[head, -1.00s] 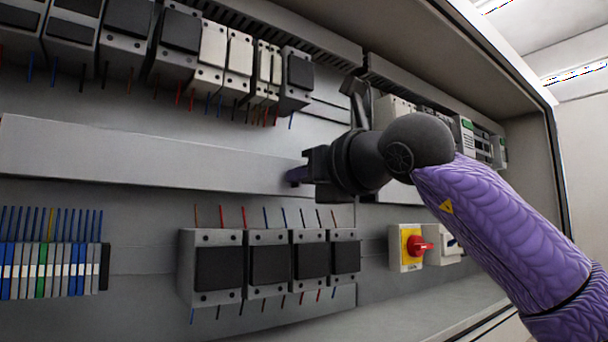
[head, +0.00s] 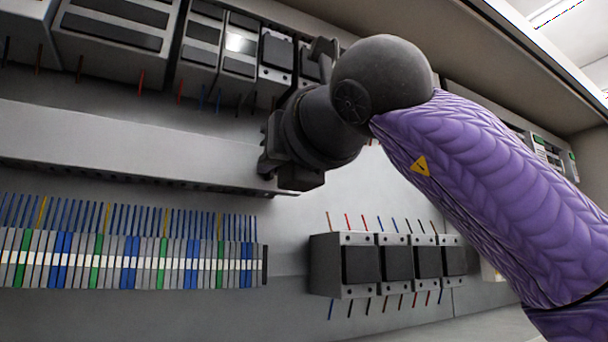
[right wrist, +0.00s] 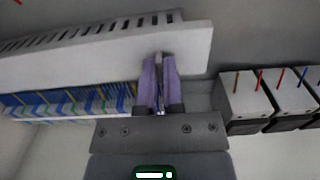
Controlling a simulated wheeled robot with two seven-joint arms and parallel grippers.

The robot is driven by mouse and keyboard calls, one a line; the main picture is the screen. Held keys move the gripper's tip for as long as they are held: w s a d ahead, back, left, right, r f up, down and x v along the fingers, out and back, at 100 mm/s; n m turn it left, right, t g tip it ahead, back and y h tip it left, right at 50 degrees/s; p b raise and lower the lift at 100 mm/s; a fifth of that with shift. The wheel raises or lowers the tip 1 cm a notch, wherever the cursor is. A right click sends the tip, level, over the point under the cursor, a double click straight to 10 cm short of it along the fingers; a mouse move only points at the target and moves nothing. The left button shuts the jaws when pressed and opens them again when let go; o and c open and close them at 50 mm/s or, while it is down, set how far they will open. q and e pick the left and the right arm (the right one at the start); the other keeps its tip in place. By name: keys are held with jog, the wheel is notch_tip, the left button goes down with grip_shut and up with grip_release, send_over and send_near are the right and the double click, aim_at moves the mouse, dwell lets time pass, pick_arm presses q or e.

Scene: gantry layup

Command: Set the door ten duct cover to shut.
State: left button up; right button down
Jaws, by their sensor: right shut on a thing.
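The duct cover (head: 130,146) is a long grey strip running across the panel, from the left edge of the head view to my right gripper. My right gripper (head: 268,165) is at its right end, which it partly hides. In the right wrist view, the purple fingers (right wrist: 158,85) are shut on the duct cover (right wrist: 110,58) near its end, at the lower edge. Dark slots show along the upper edge there. I cannot tell how firmly the cover seats on the duct. My left gripper is not in view.
Below the cover is a row of coloured terminal blocks (head: 130,260). Grey contactors (head: 361,265) with thin wires stand to the lower right. More grey modules (head: 200,45) line the upper rail, close above my gripper.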

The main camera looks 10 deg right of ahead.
jog(key=shift+s+a, duration=0.25)
jog(key=shift+a, duration=0.3)
jog(key=shift+s+a, duration=0.2)
jog(key=shift+a, duration=0.3)
jog(key=c, duration=1.1)
grip_release()
jog(key=o, duration=0.3)
jog(key=shift+s+a, duration=0.1)
jog(key=shift+a, duration=0.1)
jog(key=shift+o, duration=0.2)
jog(key=shift+d, duration=0.1)
jog(key=shift+d, duration=0.1)
